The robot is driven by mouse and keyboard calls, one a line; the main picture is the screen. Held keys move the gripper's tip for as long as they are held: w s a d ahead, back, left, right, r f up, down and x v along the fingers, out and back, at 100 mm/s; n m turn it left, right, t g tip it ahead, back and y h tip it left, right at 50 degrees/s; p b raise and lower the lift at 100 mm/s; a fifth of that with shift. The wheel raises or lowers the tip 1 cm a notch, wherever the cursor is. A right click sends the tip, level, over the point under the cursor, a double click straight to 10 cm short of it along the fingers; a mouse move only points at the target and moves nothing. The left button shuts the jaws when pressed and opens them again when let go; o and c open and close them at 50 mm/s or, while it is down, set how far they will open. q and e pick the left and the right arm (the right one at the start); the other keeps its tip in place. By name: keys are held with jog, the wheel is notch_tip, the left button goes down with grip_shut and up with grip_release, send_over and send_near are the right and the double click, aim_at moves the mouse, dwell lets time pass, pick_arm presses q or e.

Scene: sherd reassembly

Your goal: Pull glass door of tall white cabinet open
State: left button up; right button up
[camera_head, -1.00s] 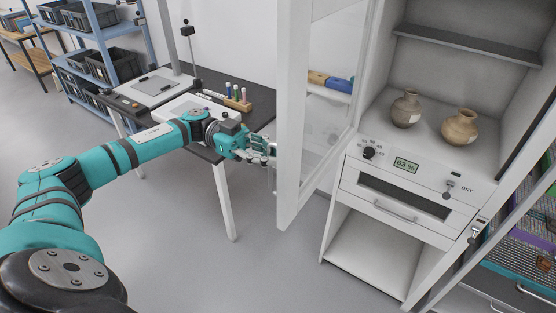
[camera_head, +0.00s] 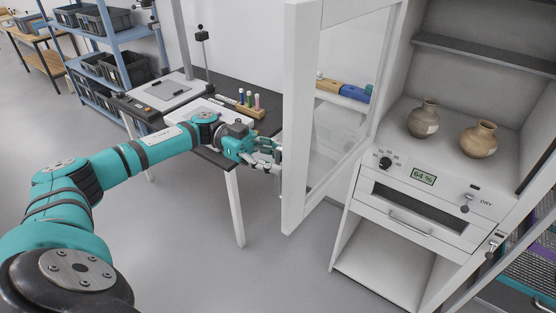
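The tall white cabinet (camera_head: 452,165) stands at the right. Its glass door (camera_head: 340,115) hangs on the cabinet's left side and stands wide open, swung out toward me. My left gripper (camera_head: 277,156) is at the outer face of the door's white frame, by its free edge. The frame partly hides the fingertips and any handle, so I cannot tell whether the fingers are closed on something. My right gripper is not in view.
Two clay vases, one left (camera_head: 423,118) and one right (camera_head: 478,139), stand inside the cabinet above a drawer (camera_head: 411,215). A dark-topped table (camera_head: 215,155) is behind my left arm. Blue shelving (camera_head: 103,40) with grey bins is at the far left. The floor below the door is clear.

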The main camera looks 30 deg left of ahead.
pick_arm(q)
jog(key=a, duration=1.2)
jog(key=shift+w, duration=0.1)
dwell(0.4)
